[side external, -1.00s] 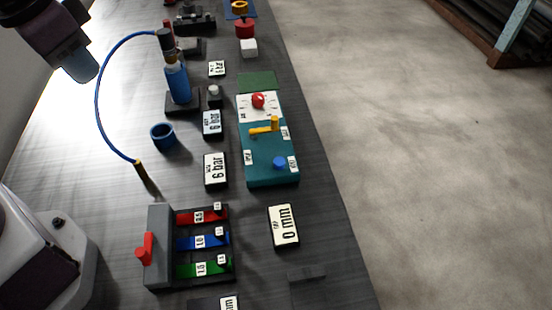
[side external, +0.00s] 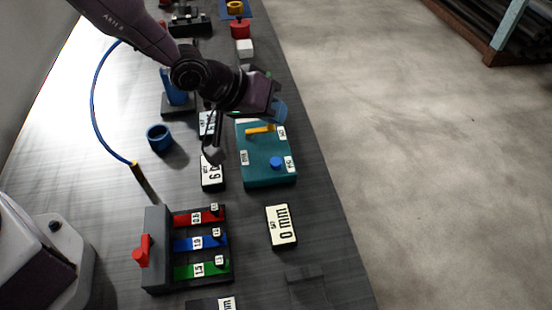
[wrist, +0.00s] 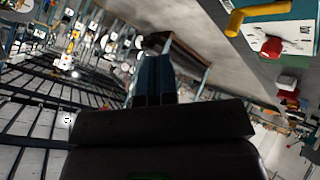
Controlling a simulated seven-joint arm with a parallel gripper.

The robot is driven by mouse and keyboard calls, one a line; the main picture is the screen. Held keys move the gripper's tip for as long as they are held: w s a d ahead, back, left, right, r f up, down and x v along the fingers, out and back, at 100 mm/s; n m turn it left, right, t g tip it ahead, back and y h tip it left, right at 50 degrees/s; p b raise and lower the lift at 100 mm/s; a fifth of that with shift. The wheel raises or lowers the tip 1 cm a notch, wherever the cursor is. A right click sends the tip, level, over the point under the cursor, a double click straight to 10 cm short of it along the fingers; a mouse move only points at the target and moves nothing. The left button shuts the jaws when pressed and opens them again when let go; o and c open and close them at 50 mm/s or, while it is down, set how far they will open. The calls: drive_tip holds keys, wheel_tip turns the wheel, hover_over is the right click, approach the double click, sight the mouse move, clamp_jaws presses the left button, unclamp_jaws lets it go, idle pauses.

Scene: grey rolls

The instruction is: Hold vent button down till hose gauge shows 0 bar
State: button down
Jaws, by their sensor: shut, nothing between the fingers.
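My gripper (side external: 279,112) is shut and empty, above the right far part of the teal panel (side external: 262,180). Its blue fingers (wrist: 154,78) are together in the wrist view. The panel carries a blue button (side external: 276,163), apart from my gripper, and a yellow lever (side external: 260,130). A red knob (wrist: 271,46) on a white plate shows in the wrist view; my gripper hides it in the side view. A display (side external: 212,172) left of the panel is partly covered by my arm; a "6" shows. Another display (side external: 205,123) is mostly hidden. I cannot read which label says vent or hose.
A "0 mm" display (side external: 282,226) stands in front of the panel. A block with red, blue and green slots (side external: 188,290) and a red lever (side external: 143,250) is at front left. A blue cup (side external: 160,138) and blue hose (side external: 93,95) are at left.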

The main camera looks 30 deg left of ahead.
sight(274, 160)
idle(0.4)
drive_tip(key=shift+f, duration=4.4)
drive_tip(key=shift+f, duration=0.4)
drive_tip(key=shift+f, duration=0.55)
idle(0.5)
drive_tip(key=shift+r, duration=0.1)
idle(1.3)
drive_tip(key=shift+r, duration=0.85)
